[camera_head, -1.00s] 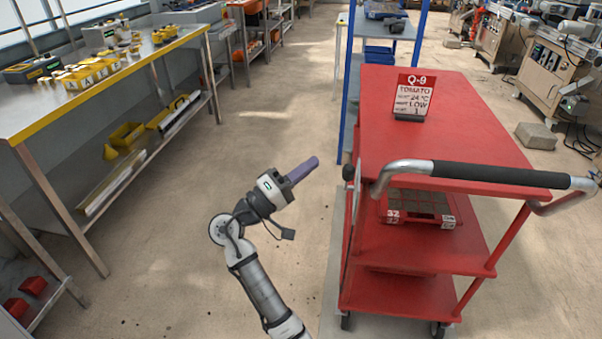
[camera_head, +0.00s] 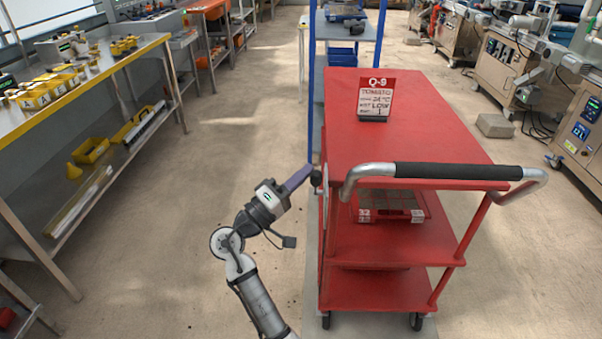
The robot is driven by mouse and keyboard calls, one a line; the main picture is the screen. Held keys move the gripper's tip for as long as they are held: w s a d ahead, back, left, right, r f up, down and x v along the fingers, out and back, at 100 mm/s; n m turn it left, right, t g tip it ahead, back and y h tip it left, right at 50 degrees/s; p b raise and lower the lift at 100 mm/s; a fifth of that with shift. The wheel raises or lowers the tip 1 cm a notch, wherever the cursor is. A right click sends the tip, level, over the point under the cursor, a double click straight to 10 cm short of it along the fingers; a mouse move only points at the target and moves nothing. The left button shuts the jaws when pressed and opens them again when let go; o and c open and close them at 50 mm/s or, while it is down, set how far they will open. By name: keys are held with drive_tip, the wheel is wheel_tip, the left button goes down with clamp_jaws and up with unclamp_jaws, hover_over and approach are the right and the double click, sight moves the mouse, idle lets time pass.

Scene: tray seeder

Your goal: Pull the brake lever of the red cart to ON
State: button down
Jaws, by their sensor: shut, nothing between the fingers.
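The red cart (camera_head: 420,123) stands right of centre, with a black-gripped push handle (camera_head: 458,172) at its near end. The brake lever's round black knob (camera_head: 316,178) shows at the cart's near left corner; its rod is hard to make out against the cart's side. My gripper (camera_head: 308,169) is shut and empty, its purple fingers pointing up and right. The fingertips appear right beside the knob in the picture, slightly above and left of it. I cannot tell whether they touch it. No ON marking is readable.
A sign (camera_head: 376,97) stands on the cart's top, and a red tray (camera_head: 392,207) lies on its middle shelf. A steel workbench (camera_head: 95,85) runs along the left. Open floor (camera_head: 215,150) lies between bench and cart. Machines stand at the right.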

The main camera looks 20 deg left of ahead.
sight(314, 185)
drive_tip(key=shift+f, duration=0.1)
drive_tip(key=shift+s+f+m+h+b, duration=0.15)
drive_tip(key=shift+s+m+h+b, duration=0.2)
drive_tip(key=shift+b, duration=0.8)
drive_tip(key=shift+d+f+m+h+b, duration=0.15)
drive_tip(key=shift+m+h+b, duration=0.1)
drive_tip(key=shift+b, duration=0.3)
drive_tip(key=f+m+h+b, duration=0.1)
drive_tip(key=b, duration=0.3)
drive_tip(key=s+f+m+h+b, duration=0.1)
drive_tip(key=m+b, duration=0.1)
drive_tip(key=b, duration=0.2)
drive_tip(key=s+m+h+b, duration=0.1)
drive_tip(key=m+b, duration=0.1)
drive_tip(key=b, duration=0.2)
drive_tip(key=shift+s+d+f+h, duration=0.1)
drive_tip(key=shift+d+f+h, duration=0.2)
drive_tip(key=shift+f+h, duration=0.1)
drive_tip(key=m+g+h+b, duration=0.1)
drive_tip(key=m+b, duration=0.1)
drive_tip(key=b, duration=0.1)
drive_tip(key=s+f+m+g+h+b, duration=0.1)
drive_tip(key=m+h+b, duration=0.1)
drive_tip(key=b, duration=0.1)
drive_tip(key=m+g+h+b, duration=0.1)
drive_tip(key=m+h+b, duration=0.1)
drive_tip(key=b, duration=0.2)
drive_tip(key=shift+s+d+f+g, duration=0.2)
drive_tip(key=shift+s+f+g, duration=0.05)
drive_tip(key=shift+g, duration=0.15)
